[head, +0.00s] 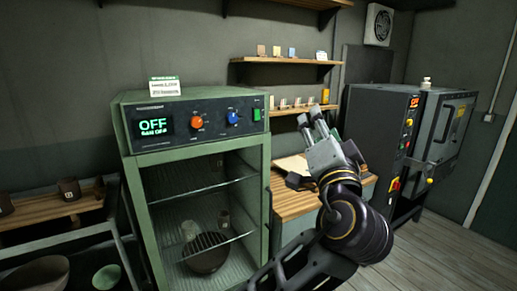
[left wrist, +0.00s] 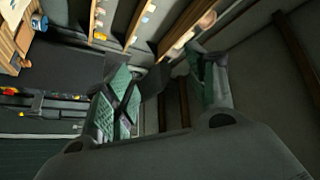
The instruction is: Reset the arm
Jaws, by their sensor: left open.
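My left arm comes in from the bottom of the head view, with its dark elbow bent right of the green cabinet. My left gripper (head: 312,114) points up in front of the wooden counter and the wall shelves. Its two fingers are apart with nothing between them. In the left wrist view the two green-padded fingers of the gripper (left wrist: 165,88) stand wide apart and empty, with a tilted view of shelves and wall beyond. My right gripper is in neither view.
A green drying cabinet (head: 132,172) reading OFF stands open-fronted at left, with a dark bowl (head: 207,256) inside. A wooden counter (head: 292,205) and a wall shelf (head: 285,61) lie behind my arm. A dark kiln (head: 440,135) stands right. The floor (head: 440,235) at right is clear.

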